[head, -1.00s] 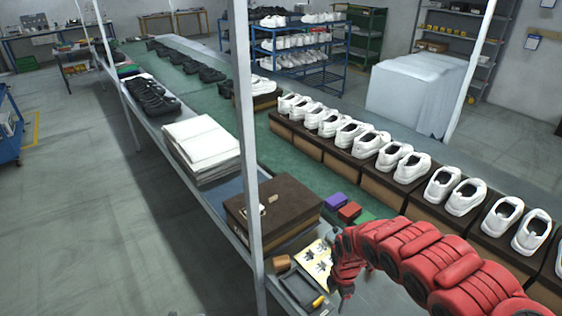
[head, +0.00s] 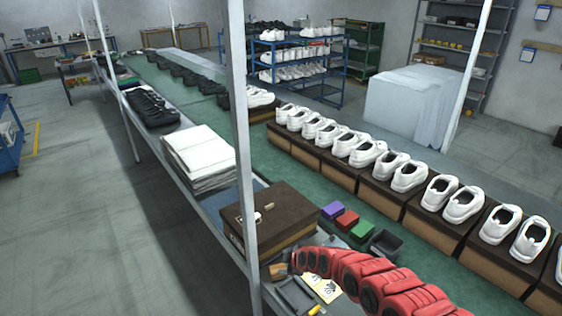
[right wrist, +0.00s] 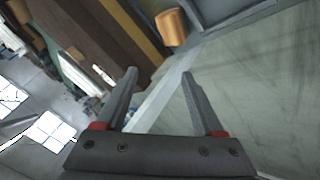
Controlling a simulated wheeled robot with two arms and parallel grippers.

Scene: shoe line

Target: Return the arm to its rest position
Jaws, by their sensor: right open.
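My red right arm (head: 375,285) comes in from the lower right of the head view, low over the near end of the bench. Its gripper cannot be made out clearly there. In the right wrist view my right gripper (right wrist: 159,74) is open, with nothing between its two grey fingers. Beyond the fingers are a bench edge and grey floor. My left gripper is not in view.
A grey post (head: 243,170) stands left.

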